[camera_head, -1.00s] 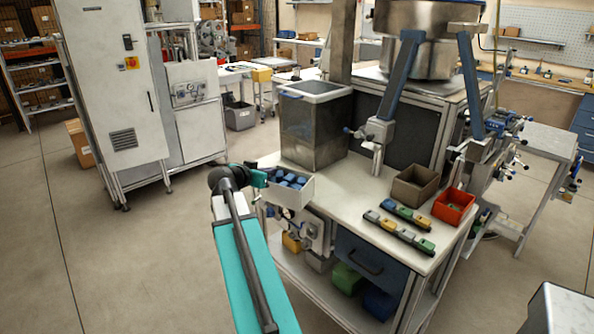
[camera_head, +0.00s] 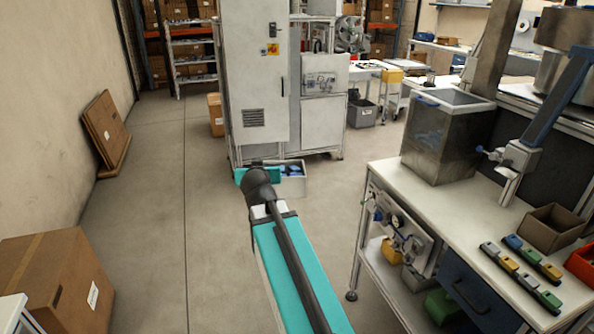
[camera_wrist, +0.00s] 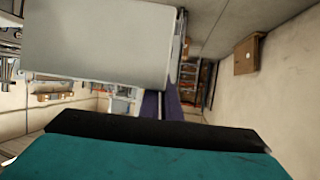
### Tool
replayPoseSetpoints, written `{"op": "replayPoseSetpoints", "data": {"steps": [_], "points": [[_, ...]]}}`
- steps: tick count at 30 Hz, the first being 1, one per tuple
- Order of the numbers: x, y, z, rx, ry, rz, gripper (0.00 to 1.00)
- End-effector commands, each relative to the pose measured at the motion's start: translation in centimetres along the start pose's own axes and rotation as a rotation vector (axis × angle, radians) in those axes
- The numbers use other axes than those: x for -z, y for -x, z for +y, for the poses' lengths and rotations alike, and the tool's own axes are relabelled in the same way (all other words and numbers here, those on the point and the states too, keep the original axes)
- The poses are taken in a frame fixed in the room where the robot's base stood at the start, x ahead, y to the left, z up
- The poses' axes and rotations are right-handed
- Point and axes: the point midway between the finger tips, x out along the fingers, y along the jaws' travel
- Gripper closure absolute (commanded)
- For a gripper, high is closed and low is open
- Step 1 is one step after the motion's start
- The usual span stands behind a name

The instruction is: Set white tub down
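The white tub (camera_head: 292,187) shows beyond the end of my arm in the head view, with blue pieces inside. It hangs in front of the grey cabinet, over open floor and away from the workbench. My gripper (camera_head: 272,172), teal, is at the tub's near left edge and carries it. The fingertips are partly hidden behind my dark wrist. In the wrist view a teal part of my gripper (camera_wrist: 150,155) fills the bottom. A large pale flat surface fills the upper left there; I cannot tell if it is the tub.
The workbench (camera_head: 430,195) stands right, with a clear patch of top, a metal bin (camera_head: 445,140), a brown box (camera_head: 552,228) and coloured blocks. The tall grey cabinet (camera_head: 255,80) stands ahead. Cardboard boxes (camera_head: 55,280) sit at left. Floor between is clear.

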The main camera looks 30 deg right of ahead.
Motion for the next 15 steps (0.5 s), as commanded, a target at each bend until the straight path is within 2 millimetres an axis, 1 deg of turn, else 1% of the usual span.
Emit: {"op": "replayPoseSetpoints", "data": {"steps": [1, 2, 3, 5, 6, 8, 9, 12, 15], "points": [[0.3, 0.7, -2.3, 0.047, 0.018, 0.004, 1.00], [0.4, 1.0, -3.6, 0.073, 0.028, 0.004, 1.00], [0.5, 1.5, -5.2, 0.107, 0.042, 0.004, 1.00], [0.6, 2.3, -7.6, 0.157, 0.063, 0.004, 1.00], [0.7, 2.9, -9.2, 0.191, 0.077, 0.004, 1.00], [0.9, 3.8, -11.6, 0.240, 0.098, 0.005, 1.00], [1.0, 4.5, -13.1, 0.271, 0.111, 0.005, 1.00], [1.1, 6.1, -16.5, 0.342, 0.141, 0.003, 1.00], [1.3, 7.5, -19.0, 0.397, 0.164, 0.004, 1.00]]}}
